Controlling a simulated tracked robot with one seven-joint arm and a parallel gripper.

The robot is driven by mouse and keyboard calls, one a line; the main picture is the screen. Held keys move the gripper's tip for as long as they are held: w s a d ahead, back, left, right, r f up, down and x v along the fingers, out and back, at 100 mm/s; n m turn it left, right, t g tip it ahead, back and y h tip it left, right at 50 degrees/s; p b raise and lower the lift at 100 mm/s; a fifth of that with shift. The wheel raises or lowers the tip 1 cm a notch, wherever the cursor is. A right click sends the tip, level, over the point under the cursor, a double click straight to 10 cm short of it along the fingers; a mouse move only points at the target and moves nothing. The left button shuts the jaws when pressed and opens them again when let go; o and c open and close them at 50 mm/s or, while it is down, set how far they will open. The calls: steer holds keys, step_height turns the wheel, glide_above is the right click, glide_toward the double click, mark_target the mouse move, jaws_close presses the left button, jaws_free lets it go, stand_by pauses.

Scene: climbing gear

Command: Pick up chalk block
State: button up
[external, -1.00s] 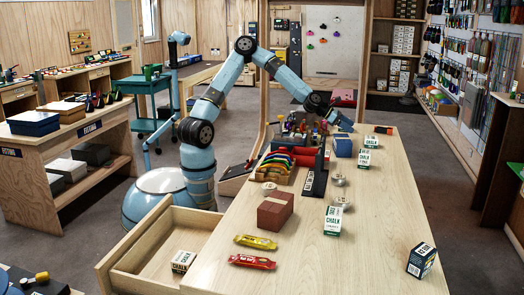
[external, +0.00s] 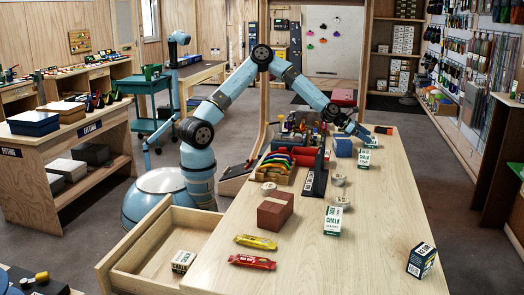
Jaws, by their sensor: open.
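My gripper (external: 366,138) is open and points down at the far right end of the long wooden table. It is small in this view, and its fingertips are hard to make out. A white and green chalk box (external: 364,158) stands just below and in front of it. A second small box behind that one is largely hidden by my gripper. Another chalk box (external: 333,221) stands upright on the table nearer the camera. One more chalk box (external: 183,261) lies in the open drawer. I cannot tell whether my gripper touches any box.
A blue box (external: 343,148) and a red case (external: 308,158) sit left of my gripper. Round tape-like rolls (external: 338,180), a brown brick-like block (external: 275,211), two bars (external: 252,262) and a dark box (external: 421,260) are on the table. The table's middle right is clear.

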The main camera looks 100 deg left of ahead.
mark_target(372, 137)
steer(key=shift+x, duration=1.75)
steer(key=shift+d+r, duration=0.1)
steer(key=c, duration=1.1)
